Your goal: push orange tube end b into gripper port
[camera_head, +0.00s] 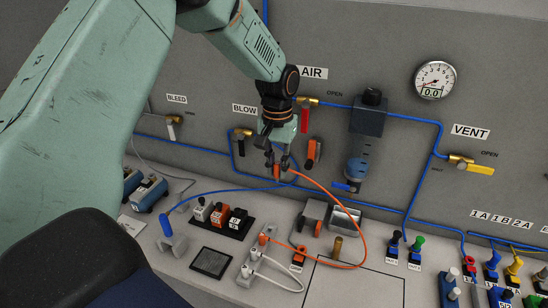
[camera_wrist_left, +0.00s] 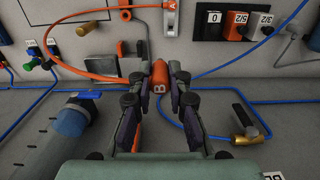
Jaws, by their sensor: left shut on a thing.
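My left gripper (camera_head: 280,168) is shut on the orange tube end b (camera_head: 277,172), an orange plug, in front of the grey panel. In the left wrist view the plug (camera_wrist_left: 158,82), marked B, sits between the fingertips (camera_wrist_left: 159,80). I cannot tell which fitting is the gripper port. My right gripper is out of view.
An orange fitting (camera_head: 314,150) is on the panel right of the gripper. A blue-bowled filter unit (camera_head: 362,150) stands out farther right. Blue tubes (camera_head: 400,118) run along the panel. A black valve rack (camera_head: 232,224), a grey block (camera_head: 311,217) and coloured plugs (camera_head: 417,244) crowd the bench.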

